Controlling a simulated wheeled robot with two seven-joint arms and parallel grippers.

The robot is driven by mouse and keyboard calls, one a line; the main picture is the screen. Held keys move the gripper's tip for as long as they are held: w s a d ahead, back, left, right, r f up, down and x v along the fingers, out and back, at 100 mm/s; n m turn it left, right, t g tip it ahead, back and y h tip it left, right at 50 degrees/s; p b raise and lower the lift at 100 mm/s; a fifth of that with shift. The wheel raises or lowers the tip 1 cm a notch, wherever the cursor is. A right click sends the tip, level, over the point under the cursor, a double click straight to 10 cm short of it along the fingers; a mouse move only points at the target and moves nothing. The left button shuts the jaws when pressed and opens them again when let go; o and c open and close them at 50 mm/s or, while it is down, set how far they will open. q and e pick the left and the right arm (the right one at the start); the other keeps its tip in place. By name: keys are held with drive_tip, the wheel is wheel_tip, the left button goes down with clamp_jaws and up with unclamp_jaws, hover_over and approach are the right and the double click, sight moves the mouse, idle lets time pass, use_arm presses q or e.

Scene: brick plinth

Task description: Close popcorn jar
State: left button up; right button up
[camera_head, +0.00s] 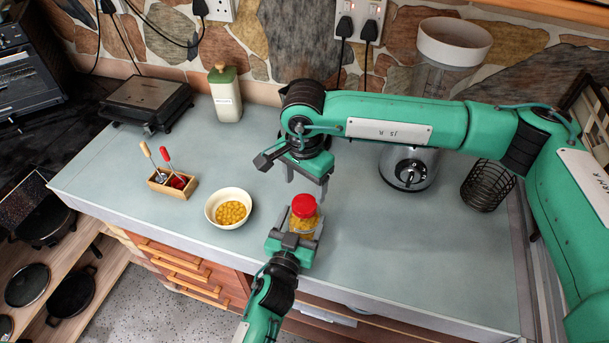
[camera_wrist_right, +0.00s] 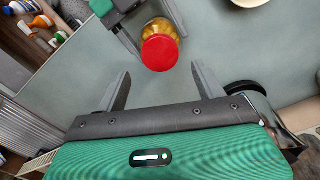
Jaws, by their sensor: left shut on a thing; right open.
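The popcorn jar (camera_head: 301,228) is clear with yellow contents and stands near the counter's front edge. Its red lid (camera_head: 304,206) sits on top of the jar; I cannot tell how tight it is. My left gripper (camera_head: 298,240) is shut around the jar's body from the front. My right gripper (camera_head: 306,188) is open and empty, pointing down just behind and above the lid. In the right wrist view the red lid (camera_wrist_right: 160,52) lies just beyond the open fingertips (camera_wrist_right: 162,75), with the jar body (camera_wrist_right: 160,27) and left gripper fingers behind it.
A white bowl of yellow kernels (camera_head: 230,209) stands left of the jar. Farther left is a wooden box with utensils (camera_head: 172,183). A green-topped canister (camera_head: 225,95) and a grill (camera_head: 147,102) stand at the back. A popcorn machine (camera_head: 409,167) and black wire basket (camera_head: 487,186) are right.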

sight(305, 203)
wheel_tip(305, 203, down, 6)
drive_tip(key=shift+f, duration=0.1)
idle(0.4)
drive_tip(key=c, duration=1)
drive_tip(key=shift+m, duration=0.9)
drive_tip(key=o, duration=1.2)
drive_tip(key=shift+c, duration=0.2)
wheel_tip(305, 203, up, 12)
